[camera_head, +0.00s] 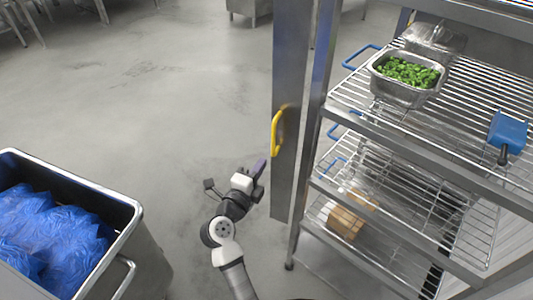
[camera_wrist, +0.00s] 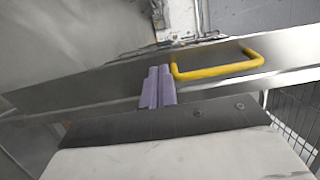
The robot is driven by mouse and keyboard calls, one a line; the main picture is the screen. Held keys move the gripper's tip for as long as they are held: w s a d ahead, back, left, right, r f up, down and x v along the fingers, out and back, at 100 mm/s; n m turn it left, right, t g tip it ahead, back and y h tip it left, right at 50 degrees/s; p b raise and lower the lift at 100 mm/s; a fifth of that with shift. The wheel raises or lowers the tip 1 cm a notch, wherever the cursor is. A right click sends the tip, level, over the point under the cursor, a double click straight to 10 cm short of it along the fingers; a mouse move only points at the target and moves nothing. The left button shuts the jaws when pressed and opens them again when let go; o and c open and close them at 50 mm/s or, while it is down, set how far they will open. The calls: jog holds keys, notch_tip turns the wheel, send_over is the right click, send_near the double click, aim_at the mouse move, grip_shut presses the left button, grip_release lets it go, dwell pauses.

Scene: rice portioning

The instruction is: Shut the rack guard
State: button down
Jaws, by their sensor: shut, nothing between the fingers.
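The rack guard (camera_head: 293,95) is a tall grey metal panel standing upright at the rack's left post, and the rack's shelves show uncovered to its right. It has a yellow handle (camera_head: 277,132), which also shows in the wrist view (camera_wrist: 215,72). My gripper (camera_head: 259,168) is below and slightly left of the handle in the head view. In the wrist view its purple fingers (camera_wrist: 158,85) are together and empty, beside the handle's left end and in front of the guard's face (camera_wrist: 90,85). I cannot tell whether they touch it.
The wire rack (camera_head: 355,120) holds a metal pan of green food (camera_head: 408,72), a blue item (camera_head: 508,131) and brown boxes (camera_head: 345,222). A metal bin with blue bags (camera_head: 50,235) stands at lower left. The floor (camera_head: 160,110) between bin and guard is clear.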

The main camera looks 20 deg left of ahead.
aim_at(281, 141)
jog(key=shift+w+d+p, duration=0.2)
jog(key=shift+w+p, duration=0.1)
jog(key=shift+w, duration=2)
